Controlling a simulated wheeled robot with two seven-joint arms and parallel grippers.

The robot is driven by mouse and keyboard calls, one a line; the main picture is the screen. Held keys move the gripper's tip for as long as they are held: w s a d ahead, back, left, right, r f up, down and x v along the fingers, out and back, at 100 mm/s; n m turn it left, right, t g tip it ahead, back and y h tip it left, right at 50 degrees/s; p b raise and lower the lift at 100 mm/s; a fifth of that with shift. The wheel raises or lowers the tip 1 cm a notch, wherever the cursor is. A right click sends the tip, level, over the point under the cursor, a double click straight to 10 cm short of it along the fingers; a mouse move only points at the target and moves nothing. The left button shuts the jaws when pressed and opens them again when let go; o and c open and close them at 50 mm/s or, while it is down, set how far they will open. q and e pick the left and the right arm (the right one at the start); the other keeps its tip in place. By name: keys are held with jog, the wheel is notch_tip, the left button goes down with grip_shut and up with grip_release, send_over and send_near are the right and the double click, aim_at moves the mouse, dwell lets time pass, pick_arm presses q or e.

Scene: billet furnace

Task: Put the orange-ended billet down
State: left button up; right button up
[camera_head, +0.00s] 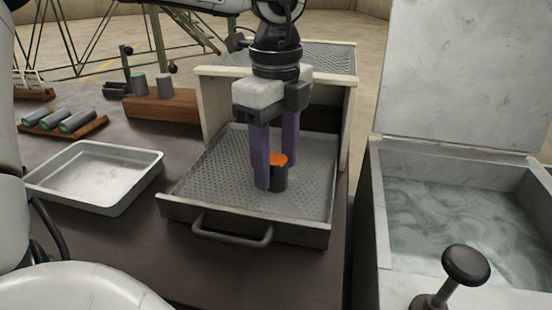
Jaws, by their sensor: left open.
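The orange-ended billet (279,178) is a short dark cylinder with an orange top. It stands upright on the perforated drawer tray (212,184) in the head view. My left gripper (275,172) points down over it. Its two purple fingers are open, one in front and to the left of the billet and the other behind it to the right. The near finger hides part of the billet's left side. Whether a finger touches the billet cannot be told. My right gripper is not in view.
An empty metal tray (97,173) lies left of the drawer. A liquid-filled tank (465,222) with a raised lid and black knob (466,265) stands at right.

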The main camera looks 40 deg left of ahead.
aim_at(276, 159)
pick_arm(q)
notch_tip(276, 159, up, 12)
jog(key=p, duration=0.2)
jog(key=shift+r, duration=0.15)
